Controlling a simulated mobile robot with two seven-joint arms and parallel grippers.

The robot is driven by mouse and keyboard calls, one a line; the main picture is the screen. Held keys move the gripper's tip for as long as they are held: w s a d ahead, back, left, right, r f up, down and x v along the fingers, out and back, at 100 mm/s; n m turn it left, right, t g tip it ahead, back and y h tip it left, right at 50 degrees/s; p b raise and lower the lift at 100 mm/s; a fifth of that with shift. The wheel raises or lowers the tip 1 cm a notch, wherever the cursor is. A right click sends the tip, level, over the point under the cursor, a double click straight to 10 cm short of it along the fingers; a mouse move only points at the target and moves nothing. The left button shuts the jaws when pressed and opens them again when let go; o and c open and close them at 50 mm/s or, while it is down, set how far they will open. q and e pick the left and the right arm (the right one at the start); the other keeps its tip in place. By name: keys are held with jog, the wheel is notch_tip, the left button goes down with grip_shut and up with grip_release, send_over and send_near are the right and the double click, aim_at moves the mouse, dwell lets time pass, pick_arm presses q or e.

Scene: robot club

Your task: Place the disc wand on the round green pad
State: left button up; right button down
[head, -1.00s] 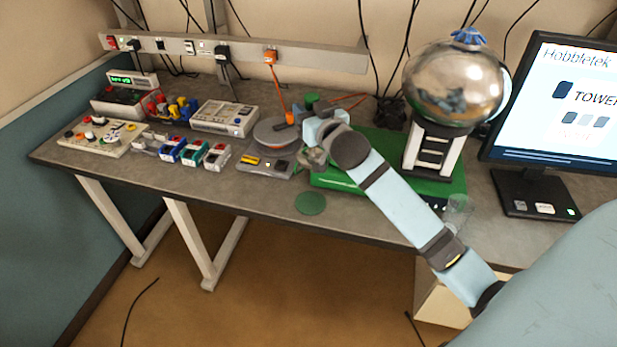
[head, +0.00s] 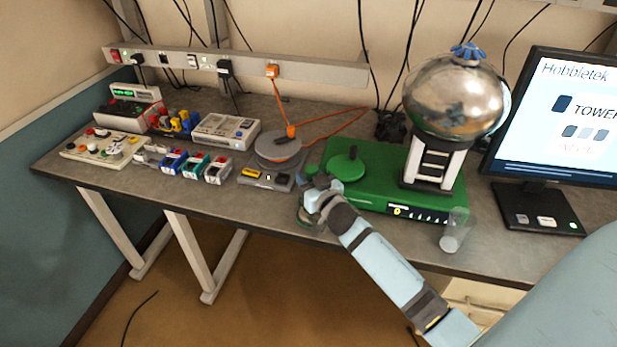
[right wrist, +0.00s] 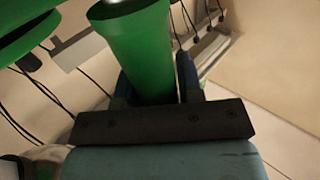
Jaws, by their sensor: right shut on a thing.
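My right gripper (head: 318,193) is shut on the green handle of the disc wand (head: 322,180), near the table's front edge. In the right wrist view the thick green handle (right wrist: 138,50) stands between the two fingers of the gripper (right wrist: 152,88). The wand's disc end is mostly hidden by the gripper in the head view. Whether the wand touches the pad cannot be told. My left gripper is not in view.
A green box (head: 385,185) carrying a green disc (head: 346,168) and a silver globe (head: 455,95) stands just right. A clear cup (head: 454,230) stands near the front edge. A grey disc (head: 277,147) with an orange lead and several small instruments are left.

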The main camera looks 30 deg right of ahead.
jog(key=shift+f, duration=0.1)
jog(key=c, duration=0.8)
grip_release()
jog(key=shift+r, duration=0.2)
jog(key=s+b, duration=0.2)
jog(key=s, duration=0.9)
jog(key=s+a+f+n+g+y, duration=0.1)
jog(key=s+a+f+g, duration=0.1)
jog(key=s+a+f, duration=0.3)
jog(key=s+a+f+n+g+y, duration=0.1)
jog(key=s+a+f+g+y, duration=0.1)
jog(key=s+a+f, duration=0.4)
jog(key=s+a+f+n+g+y, duration=0.1)
jog(key=s+a+f+n+g, duration=0.1)
jog(key=s+a+f, duration=0.4)
jog(key=shift+s+a+f+g, duration=0.2)
jog(key=shift+f+g, duration=0.1)
jog(key=shift+f, duration=0.35)
jog(key=shift+s+a+f+g, duration=0.15)
jog(key=shift+f+g, duration=0.15)
jog(key=shift+f, duration=0.3)
